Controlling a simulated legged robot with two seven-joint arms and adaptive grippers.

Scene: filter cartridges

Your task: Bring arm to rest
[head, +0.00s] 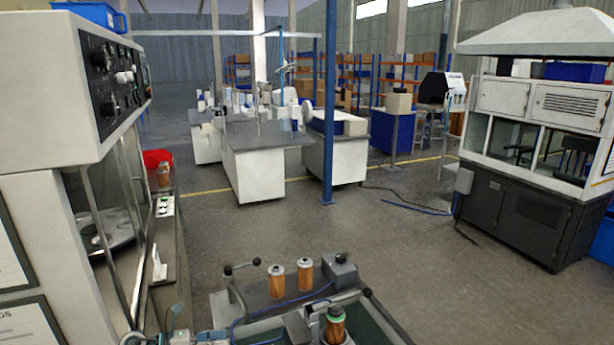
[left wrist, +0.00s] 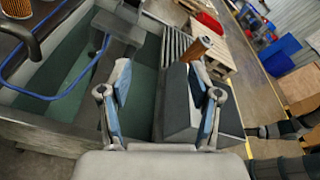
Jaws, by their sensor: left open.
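My left gripper (left wrist: 165,90) is open in the left wrist view, its two blue-padded fingers apart with nothing held between them. It hangs over a bench with dark green trays (left wrist: 60,68). An orange filter cartridge (left wrist: 18,28) is at the upper left of that view; another orange-brown piece (left wrist: 198,48) shows beyond the right finger. In the head view, two orange cartridges with pale caps (head: 277,283) (head: 305,276) stand upright on a grey plate. A third with a green top (head: 335,326) stands nearer. My right gripper is in neither view.
A white machine with knobs (head: 110,85) and a side bench with a red bin (head: 157,158) stand at left. Black-knobbed handles (head: 229,270) and a grey box (head: 340,270) rise from the near bench. A blue post (head: 328,110) stands beyond open floor (head: 410,240). A hooded cabinet (head: 530,200) is right.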

